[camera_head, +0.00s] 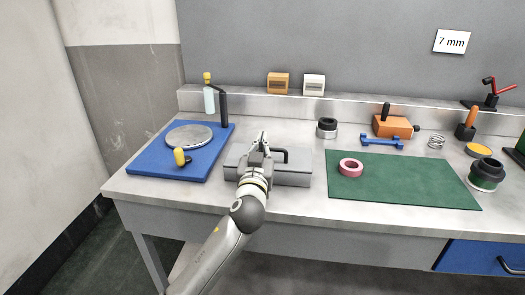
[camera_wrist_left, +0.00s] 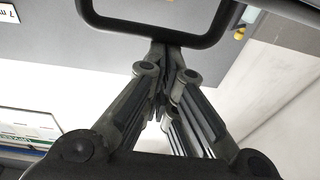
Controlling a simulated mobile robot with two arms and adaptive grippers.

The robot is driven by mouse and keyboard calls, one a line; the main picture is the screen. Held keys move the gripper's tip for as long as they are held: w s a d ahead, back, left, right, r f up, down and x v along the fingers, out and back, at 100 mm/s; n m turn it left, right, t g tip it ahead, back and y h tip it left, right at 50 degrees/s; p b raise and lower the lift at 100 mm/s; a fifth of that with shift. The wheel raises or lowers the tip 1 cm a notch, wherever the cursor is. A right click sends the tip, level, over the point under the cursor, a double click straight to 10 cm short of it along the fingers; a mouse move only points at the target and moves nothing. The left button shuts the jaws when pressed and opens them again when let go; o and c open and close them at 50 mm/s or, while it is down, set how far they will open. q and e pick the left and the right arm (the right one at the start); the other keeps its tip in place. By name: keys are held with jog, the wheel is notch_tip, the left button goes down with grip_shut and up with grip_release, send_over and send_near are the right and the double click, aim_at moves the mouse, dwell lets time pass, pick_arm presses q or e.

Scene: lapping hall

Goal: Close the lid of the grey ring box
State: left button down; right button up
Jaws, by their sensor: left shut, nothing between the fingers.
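The grey ring box (camera_head: 294,178) stands on the bench left of the green mat, partly hidden behind my left arm. It looks low and flat-topped, with a dark bar handle (camera_head: 285,152). I cannot tell whether its lid is fully down. My left gripper (camera_head: 263,136) is over the box beside the handle, fingers shut and empty. In the left wrist view, the shut fingertips (camera_wrist_left: 160,48) show close to a black handle loop (camera_wrist_left: 150,38). I cannot tell whether they touch it. My right gripper is out of view.
A blue board (camera_head: 150,165) with a round grey plate (camera_head: 189,136) lies left of the box. A green mat (camera_head: 420,185) with a pink ring (camera_head: 350,168) lies right. A black-and-silver cylinder (camera_head: 327,128) stands behind. Bare bench shows in front of the box.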

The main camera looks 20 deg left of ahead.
pick_arm(q)
jog(key=shift+s, duration=0.1)
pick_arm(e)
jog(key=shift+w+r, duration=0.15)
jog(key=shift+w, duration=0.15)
pick_arm(q)
jog(key=v, duration=1.2)
